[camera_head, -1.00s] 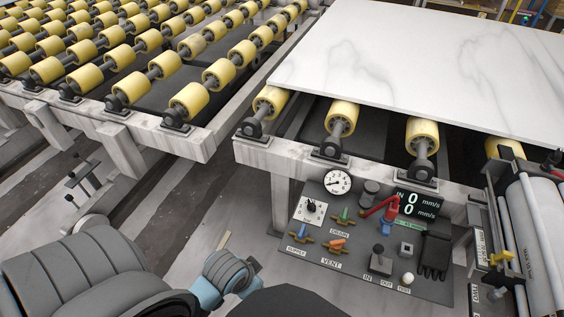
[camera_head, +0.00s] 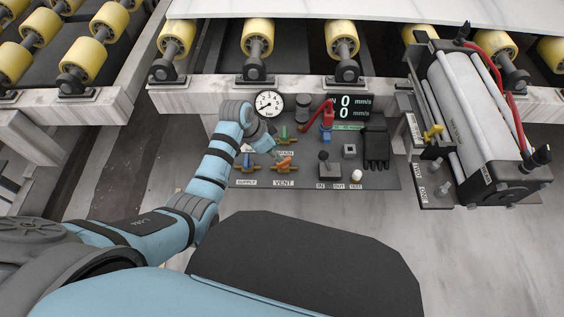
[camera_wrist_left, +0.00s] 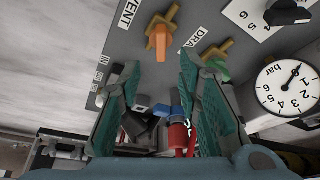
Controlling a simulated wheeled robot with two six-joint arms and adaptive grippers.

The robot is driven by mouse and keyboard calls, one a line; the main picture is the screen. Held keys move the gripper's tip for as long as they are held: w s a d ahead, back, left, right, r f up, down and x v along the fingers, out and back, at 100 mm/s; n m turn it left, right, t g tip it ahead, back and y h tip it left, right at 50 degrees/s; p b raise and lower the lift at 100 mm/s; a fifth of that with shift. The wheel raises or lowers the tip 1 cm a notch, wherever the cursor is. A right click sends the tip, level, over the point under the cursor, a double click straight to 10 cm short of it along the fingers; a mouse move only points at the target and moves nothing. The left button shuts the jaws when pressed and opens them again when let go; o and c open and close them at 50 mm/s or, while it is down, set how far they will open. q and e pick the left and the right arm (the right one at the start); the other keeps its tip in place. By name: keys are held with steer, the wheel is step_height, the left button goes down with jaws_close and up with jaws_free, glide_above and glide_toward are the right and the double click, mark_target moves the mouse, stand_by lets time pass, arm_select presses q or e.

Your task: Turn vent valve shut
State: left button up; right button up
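The vent valve has an orange handle (camera_head: 286,160) on a brass body, above the VENT label on the dark panel (camera_head: 300,182). In the left wrist view its orange handle (camera_wrist_left: 159,43) lies just beyond the fingertips, roughly midway between them. The handle lies at an angle to its brass body (camera_wrist_left: 176,13) in that view. My left gripper (camera_head: 273,149) reaches over the panel just above and left of the handle. In the wrist view its two teal-padded fingers (camera_wrist_left: 160,78) are spread with a wide gap, and I see no contact with the handle. My right gripper is not in view.
Close by are the green drain valve handle (camera_head: 283,132), the blue supply handle (camera_head: 248,160) and a pressure gauge (camera_head: 269,104). A red lever (camera_head: 327,114), joystick (camera_head: 324,168) and black glove (camera_head: 376,147) stand to the right. A roller unit (camera_head: 470,105) is farther right.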

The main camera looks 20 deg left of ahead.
mark_target(284, 162)
arm_select(q)
steer(key=b+x, duration=0.3)
steer(key=x, duration=0.4)
steer(key=shift+w+d+f, duration=0.1)
steer(key=shift+f, duration=0.25)
steer(key=shift+c, duration=0.2)
jaws_close()
